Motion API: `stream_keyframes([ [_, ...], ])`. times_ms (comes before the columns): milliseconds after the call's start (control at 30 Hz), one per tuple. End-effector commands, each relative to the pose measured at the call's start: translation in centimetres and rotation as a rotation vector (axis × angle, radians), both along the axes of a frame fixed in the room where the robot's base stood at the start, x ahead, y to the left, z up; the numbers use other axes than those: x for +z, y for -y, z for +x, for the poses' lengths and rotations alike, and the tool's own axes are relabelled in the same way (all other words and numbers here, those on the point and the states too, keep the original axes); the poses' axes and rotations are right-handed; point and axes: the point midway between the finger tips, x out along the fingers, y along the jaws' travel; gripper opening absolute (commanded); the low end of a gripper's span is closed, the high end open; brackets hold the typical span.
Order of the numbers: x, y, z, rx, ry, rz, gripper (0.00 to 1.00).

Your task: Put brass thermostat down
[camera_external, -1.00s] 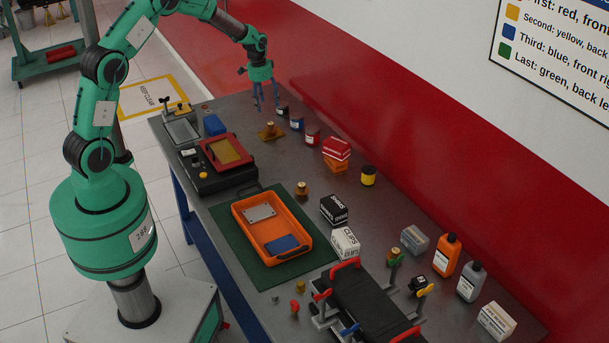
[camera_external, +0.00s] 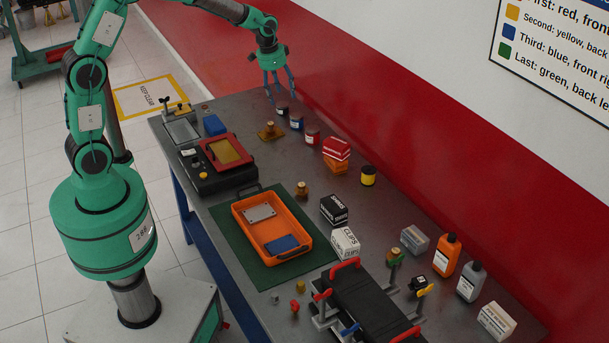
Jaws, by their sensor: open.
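My gripper (camera_external: 280,99) is open and empty at the far end of the bench, with its fingers pointing down. It is above and behind a brass-coloured piece on a flat base (camera_external: 271,131), which sits on the bench apart from the fingers. A second brass-coloured piece (camera_external: 302,189) stands upright on the bench beside the orange tray (camera_external: 240,222). I cannot tell for sure which of these is the brass thermostat. Neither is held.
Small dark, blue and red cans (camera_external: 312,138) stand in a row near the gripper by the red wall. Bottles, boxes and a black engine stand (camera_external: 365,300) fill the near end.

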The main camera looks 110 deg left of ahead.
Motion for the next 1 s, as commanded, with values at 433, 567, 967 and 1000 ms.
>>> stream_keyframes([
  [433,11.1,20.4,3.7,-0.164,0.068,0.05,0.61],
  [567,13.4,26.0,3.0,-0.209,0.091,0.058,0.61],
  [967,17.7,41.5,-2.4,-0.348,0.169,0.073,0.61],
  [1000,18.0,42.8,-3.2,-0.361,0.177,0.073,0.61],
])
